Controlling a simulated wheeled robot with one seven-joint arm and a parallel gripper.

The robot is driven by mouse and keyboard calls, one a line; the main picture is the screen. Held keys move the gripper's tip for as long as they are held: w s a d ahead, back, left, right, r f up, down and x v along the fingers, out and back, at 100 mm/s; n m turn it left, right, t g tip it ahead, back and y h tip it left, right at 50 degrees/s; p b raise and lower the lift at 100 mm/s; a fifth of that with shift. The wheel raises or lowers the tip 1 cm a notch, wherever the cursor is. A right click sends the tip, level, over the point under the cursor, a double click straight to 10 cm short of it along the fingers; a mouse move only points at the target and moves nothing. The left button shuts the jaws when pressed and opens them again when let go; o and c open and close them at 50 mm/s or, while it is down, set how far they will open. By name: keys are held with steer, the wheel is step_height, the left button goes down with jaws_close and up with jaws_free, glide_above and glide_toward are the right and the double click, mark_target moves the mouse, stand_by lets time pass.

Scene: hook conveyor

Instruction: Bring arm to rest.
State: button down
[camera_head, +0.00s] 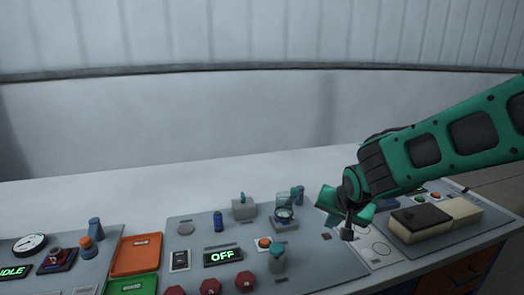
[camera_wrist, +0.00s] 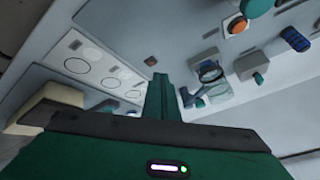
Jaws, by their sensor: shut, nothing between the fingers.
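My green arm reaches in from the right in the head view. My gripper (camera_head: 346,232) hangs above the right part of the control panel, apart from the bench as far as I can tell. It is shut and holds nothing. In the wrist view the closed green fingers of my gripper (camera_wrist: 160,95) point over the panel, between a plate with pale circles and a small clear-covered device.
The panel (camera_head: 320,268) carries a green OFF display (camera_head: 223,257), a covered device (camera_head: 284,216), a grey switch box (camera_head: 244,208) and several red knobs. An orange tray (camera_head: 136,254) lies left. A cream block with a dark top (camera_head: 421,218) sits right of my gripper.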

steer(key=s+d+r+m+g+h, duration=0.15)
steer(key=s+d+g, duration=0.25)
steer(key=s+d, duration=1.25)
steer(key=s+d+g, duration=0.1)
steer(key=s+d, duration=0.1)
steer(key=s, duration=0.5)
steer(key=s+d+g+y, duration=0.1)
steer(key=s+d, duration=0.2)
steer(key=s, duration=0.5)
steer(key=shift+r+g, duration=0.2)
steer(key=shift+g, duration=0.2)
steer(key=shift+y, duration=0.25)
steer(key=shift+w+f, duration=0.25)
steer(key=shift+w, duration=0.3)
